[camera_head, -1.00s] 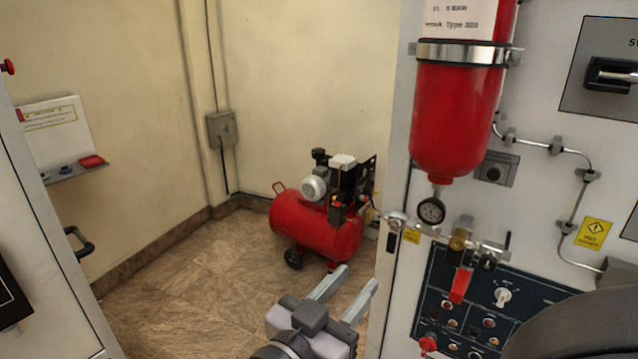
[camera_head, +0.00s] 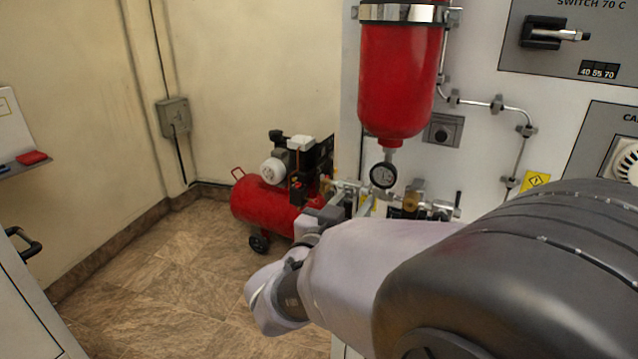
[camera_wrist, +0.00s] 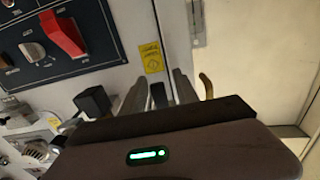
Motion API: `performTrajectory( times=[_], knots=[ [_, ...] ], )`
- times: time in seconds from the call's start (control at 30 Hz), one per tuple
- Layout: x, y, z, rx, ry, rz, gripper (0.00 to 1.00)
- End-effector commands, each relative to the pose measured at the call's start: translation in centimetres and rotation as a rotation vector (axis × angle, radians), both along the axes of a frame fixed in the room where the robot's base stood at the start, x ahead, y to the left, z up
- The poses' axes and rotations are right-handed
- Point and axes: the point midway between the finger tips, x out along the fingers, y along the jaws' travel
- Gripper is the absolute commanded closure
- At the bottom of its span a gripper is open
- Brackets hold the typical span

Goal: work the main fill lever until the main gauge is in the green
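The round gauge (camera_head: 383,175) hangs under the red cylinder (camera_head: 400,85) in the head view. Its needle and any green band are too small to read. My gripper (camera_head: 352,202) is below and left of the gauge, at the pipework on the cabinet's left edge. In the wrist view my gripper (camera_wrist: 158,75) has its fingers apart, with a dark upright lever (camera_wrist: 158,96) showing between them. Gaps show on both sides of it, and contact cannot be told. A red lever (camera_wrist: 64,34) is on the dark panel, away from the fingers. No lever is legibly labelled as main fill.
A black knob (camera_wrist: 92,101) and pipe fittings are left of the fingers, and a brass hook (camera_wrist: 206,86) is right of them. A red compressor (camera_head: 270,200) stands on the floor behind. My arm hides the lower control panel in the head view. Floor at left is clear.

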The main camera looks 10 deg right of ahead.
Motion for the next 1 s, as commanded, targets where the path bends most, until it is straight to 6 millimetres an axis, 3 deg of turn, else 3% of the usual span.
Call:
performTrajectory(
  times=[0.03, 0.2, 0.57, 1.0],
  knots=[
    [0.0, 0.0, 0.0, 0.000, 0.000, 0.000, 0.70],
    [0.0, 0.0, 0.0, 0.000, 0.000, 0.000, 1.00],
    [-0.1, -0.1, 0.1, -0.024, 0.018, -0.001, 1.00],
    [-0.7, -1.0, 0.5, -0.260, 0.190, -0.003, 1.00]
  ],
)
